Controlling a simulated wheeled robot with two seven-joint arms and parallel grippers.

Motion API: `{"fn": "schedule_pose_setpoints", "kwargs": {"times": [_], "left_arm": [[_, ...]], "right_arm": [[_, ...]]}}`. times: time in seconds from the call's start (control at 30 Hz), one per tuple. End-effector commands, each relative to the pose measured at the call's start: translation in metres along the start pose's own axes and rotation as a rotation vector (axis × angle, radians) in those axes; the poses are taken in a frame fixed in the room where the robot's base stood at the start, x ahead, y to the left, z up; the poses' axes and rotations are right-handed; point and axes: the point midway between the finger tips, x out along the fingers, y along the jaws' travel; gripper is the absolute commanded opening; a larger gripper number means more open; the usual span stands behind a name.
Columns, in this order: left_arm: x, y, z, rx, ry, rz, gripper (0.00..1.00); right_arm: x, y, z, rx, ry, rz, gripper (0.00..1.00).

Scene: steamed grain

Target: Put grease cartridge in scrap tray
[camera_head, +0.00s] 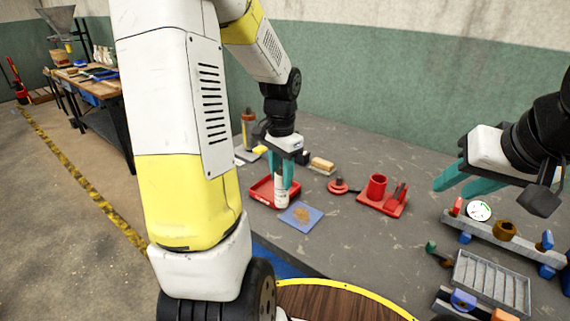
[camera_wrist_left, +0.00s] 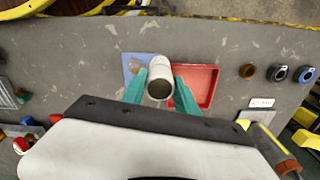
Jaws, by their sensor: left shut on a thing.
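The grease cartridge is a white cylinder (camera_head: 281,190) with a dark open end, and it also shows in the left wrist view (camera_wrist_left: 160,68). My left gripper (camera_head: 282,172) is shut on it; its teal fingers (camera_wrist_left: 160,88) press on both sides. The scrap tray is a shallow red tray (camera_head: 262,196), seen also in the left wrist view (camera_wrist_left: 207,84). In the head view the cartridge is upright at the tray's right side, near a blue mat (camera_head: 301,216). I cannot tell whether it touches the tray. My right gripper (camera_head: 452,184) is open and empty above the table at right.
Right of the tray are a sponge-like block (camera_head: 321,165), a red round piece (camera_head: 338,187) and a red holder (camera_head: 382,200). A grey rack with a gauge (camera_head: 479,211) and a ribbed tray (camera_head: 490,279) stand at right. The table's middle (camera_head: 360,245) is clear.

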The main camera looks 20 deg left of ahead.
Motion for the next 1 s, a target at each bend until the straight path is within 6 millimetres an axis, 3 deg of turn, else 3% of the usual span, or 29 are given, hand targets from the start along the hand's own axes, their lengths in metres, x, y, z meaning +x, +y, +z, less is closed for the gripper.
{"fn": "schedule_pose_setpoints", "kwargs": {"times": [0.2,0.4,0.57,0.83,1.0], "left_arm": [[0.007,-0.054,-0.029,-0.005,0.000,0.001,0.00],[0.010,-0.089,-0.048,-0.004,0.000,0.001,0.00],[0.011,-0.098,-0.053,-0.002,0.000,0.001,0.00],[0.043,-0.098,-0.053,-0.001,-0.003,0.002,0.00],[0.045,-0.099,-0.053,-0.002,0.001,-0.001,0.00]], "right_arm": [[0.000,0.000,0.000,0.000,0.000,0.000,0.36],[0.000,0.000,0.000,0.000,0.000,0.000,0.36],[0.000,0.000,0.000,0.000,0.000,0.000,0.36],[0.000,0.000,0.000,0.000,0.000,0.000,0.36],[0.000,0.000,0.000,0.000,0.000,0.000,0.36]]}}
